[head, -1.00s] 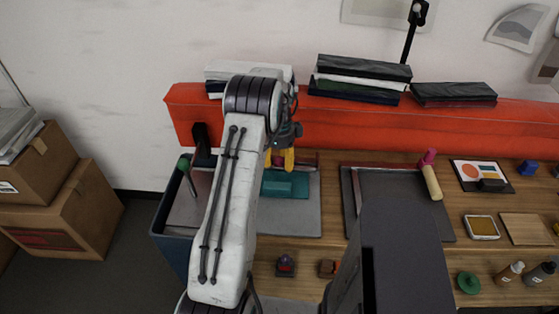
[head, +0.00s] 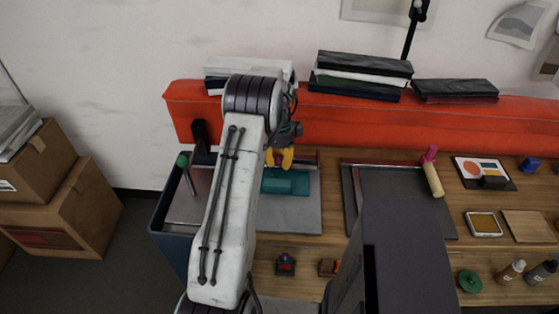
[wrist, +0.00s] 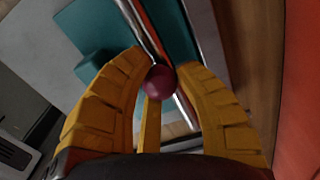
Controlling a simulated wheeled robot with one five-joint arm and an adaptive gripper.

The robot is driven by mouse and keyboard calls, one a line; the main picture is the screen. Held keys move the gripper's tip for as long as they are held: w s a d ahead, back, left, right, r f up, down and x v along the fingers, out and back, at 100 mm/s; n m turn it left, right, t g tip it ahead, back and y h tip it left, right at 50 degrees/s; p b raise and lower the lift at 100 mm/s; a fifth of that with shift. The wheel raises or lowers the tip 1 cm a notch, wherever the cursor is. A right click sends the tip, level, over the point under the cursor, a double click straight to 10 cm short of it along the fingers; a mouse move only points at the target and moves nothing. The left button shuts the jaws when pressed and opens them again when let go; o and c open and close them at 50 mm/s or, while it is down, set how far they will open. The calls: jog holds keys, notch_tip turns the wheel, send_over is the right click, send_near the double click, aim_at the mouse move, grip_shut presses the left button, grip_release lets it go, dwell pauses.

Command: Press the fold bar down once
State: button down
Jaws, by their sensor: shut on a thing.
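My gripper (head: 280,158) is at the back of the left grey board (head: 295,217), over the teal piece (head: 287,182). In the wrist view its yellow fingers (wrist: 162,68) are shut on a dark red round knob (wrist: 159,80), one finger on each side. A metal bar with an orange-red strip (wrist: 148,28), apparently the fold bar, runs behind the knob over the teal surface. In the head view a reddish bar (head: 308,154) shows along the board's back edge, partly hidden by my gripper. How the knob joins the bar is hidden.
A green-knobbed lever (head: 187,173) stands left of my arm. An orange-red backboard (head: 420,124) with folded stacks (head: 360,68) is close behind. A second dark board (head: 400,205) with a roller (head: 433,178) lies to the right. Boxes (head: 65,215) stand at far left.

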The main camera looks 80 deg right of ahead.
jog(key=shift+a, duration=0.1)
jog(key=c, duration=0.9)
grip_release()
notch_tip(320, 180, up, 12)
dwell(0.7)
